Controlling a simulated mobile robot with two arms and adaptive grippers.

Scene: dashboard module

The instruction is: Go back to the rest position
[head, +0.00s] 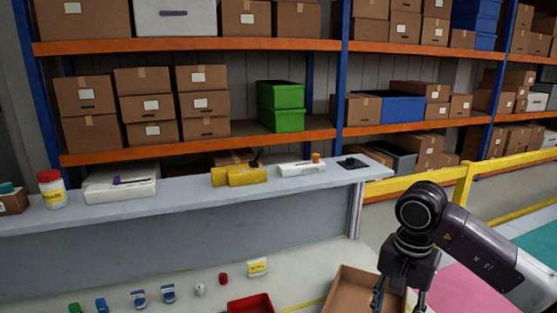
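My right arm comes in from the right edge of the head view. My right gripper (399,300) points down at the bottom of the picture, over or in front of an open cardboard box (346,291). Its two fingers are spread, with the box showing between them and nothing seen held. The fingertips are close to the bottom edge of the picture. My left gripper and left arm are not in view.
A grey counter (330,180) with a raised ledge holds yellow bins (240,176), white boxes and a jar (52,189). Several small parts and a red tray (250,304) lie below. Shelves of boxes stand behind. A yellow rail (463,183) runs at right.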

